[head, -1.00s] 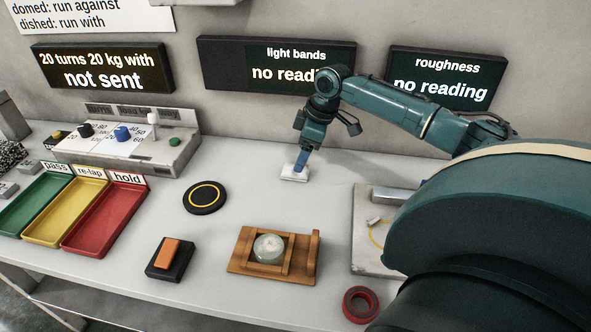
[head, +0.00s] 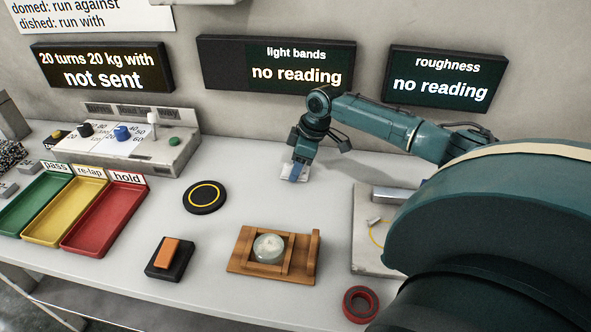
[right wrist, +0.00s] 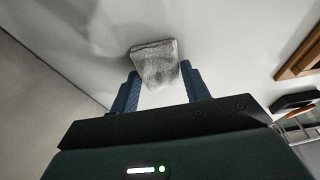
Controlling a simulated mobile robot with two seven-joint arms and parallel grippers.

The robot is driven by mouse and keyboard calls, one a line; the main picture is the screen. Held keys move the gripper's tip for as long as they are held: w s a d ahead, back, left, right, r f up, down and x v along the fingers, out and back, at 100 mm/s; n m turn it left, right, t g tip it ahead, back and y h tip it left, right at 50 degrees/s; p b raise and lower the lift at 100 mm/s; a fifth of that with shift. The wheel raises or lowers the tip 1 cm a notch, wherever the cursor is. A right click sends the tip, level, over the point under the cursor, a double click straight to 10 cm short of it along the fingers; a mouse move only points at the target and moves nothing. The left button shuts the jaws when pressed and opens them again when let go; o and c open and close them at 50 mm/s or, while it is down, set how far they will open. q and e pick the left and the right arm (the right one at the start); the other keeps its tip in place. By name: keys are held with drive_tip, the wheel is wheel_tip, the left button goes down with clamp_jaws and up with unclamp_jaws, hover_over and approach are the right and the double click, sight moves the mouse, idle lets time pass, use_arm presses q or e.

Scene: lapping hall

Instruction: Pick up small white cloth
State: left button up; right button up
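The small white cloth (head: 286,171) lies on the pale bench near the back, partly covered by my right gripper. In the right wrist view the cloth (right wrist: 155,64) looks grey, folded and textured. My right gripper (head: 297,173) points down at the cloth from above. In the right wrist view its blue fingers (right wrist: 160,78) stand apart, one on each side of the cloth. The cloth lies between and just beyond the fingertips, very near both; firm contact is not clear. My left gripper is not in view.
A wooden holder with a pale disc (head: 269,248), a black round pad (head: 204,197) and an orange-topped black block (head: 169,258) sit nearer the front. Green, yellow and red trays (head: 107,222) are at left. A metal plate (head: 366,236) lies at right. Display panels line the wall.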

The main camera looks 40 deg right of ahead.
drive_tip(key=c, duration=0.5)
drive_tip(key=shift+r, duration=0.1)
wheel_tip(320, 180, up, 10)
drive_tip(key=shift+p, duration=0.3)
